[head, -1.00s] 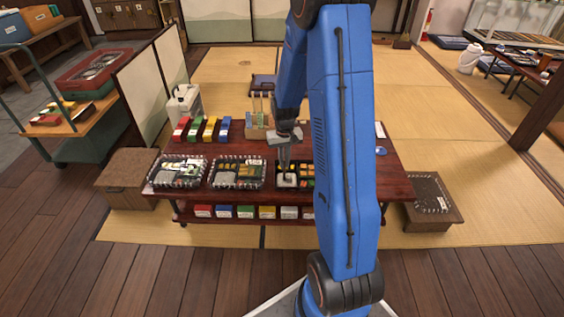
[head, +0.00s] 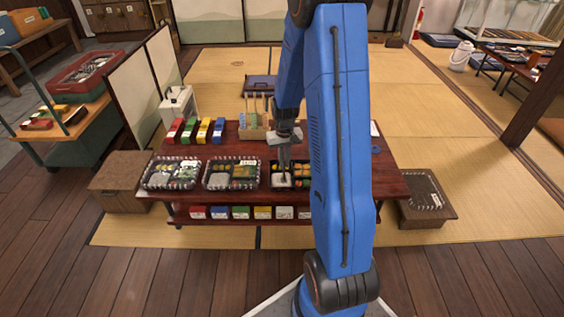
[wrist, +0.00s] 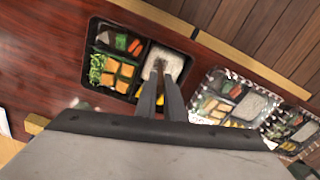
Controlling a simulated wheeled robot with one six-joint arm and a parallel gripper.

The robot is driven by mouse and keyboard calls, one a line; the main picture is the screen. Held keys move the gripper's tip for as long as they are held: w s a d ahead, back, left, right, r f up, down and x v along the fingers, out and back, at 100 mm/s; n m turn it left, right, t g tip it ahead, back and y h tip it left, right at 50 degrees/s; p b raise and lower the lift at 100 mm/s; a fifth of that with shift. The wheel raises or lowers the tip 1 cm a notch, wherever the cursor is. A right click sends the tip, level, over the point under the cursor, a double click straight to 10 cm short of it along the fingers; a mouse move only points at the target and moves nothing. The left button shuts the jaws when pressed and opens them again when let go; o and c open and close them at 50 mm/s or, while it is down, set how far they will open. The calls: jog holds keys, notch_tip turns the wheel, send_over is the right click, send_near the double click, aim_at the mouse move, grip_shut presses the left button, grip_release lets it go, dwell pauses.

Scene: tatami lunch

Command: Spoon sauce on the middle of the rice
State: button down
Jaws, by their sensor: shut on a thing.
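The open black lunch box (wrist: 106,72) shows in the wrist view, with white rice (wrist: 172,62) in one compartment and green, orange and brown food in the others. In the head view the rice (head: 281,182) is at the near left of that box, partly behind my arm. My gripper (wrist: 159,80) is above the rice, its fingers close together on a slim thing, likely the spoon (wrist: 158,65), pointing down at the rice. The spoon is mostly hidden by the fingers. I cannot tell whether it touches the rice or carries sauce.
Two clear-covered lunch boxes (head: 171,173) (head: 232,174) stand to the left on the red-brown table (head: 160,203). Red, green, yellow and blue containers (head: 197,130) and a wooden utensil holder (head: 251,133) stand behind. A wooden box (head: 428,207) is on the right floor.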

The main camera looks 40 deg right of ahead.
jog(key=shift+s+d, duration=0.1)
jog(key=shift+d, duration=0.05)
jog(key=shift+s+d, duration=0.55)
jog(key=shift+d, duration=0.2)
jog(key=shift+w+d, duration=0.25)
jog(key=shift+w, duration=0.2)
dwell(0.9)
jog(key=shift+a, duration=0.1)
jog(key=shift+w+a, duration=0.55)
jog(key=shift+a, duration=0.25)
jog(key=shift+w+a, duration=0.1)
jog(key=shift+a, duration=0.05)
jog(key=shift+w+a, duration=0.5)
jog(key=shift+a, duration=0.3)
jog(key=shift+w+a, duration=0.15)
dwell(0.3)
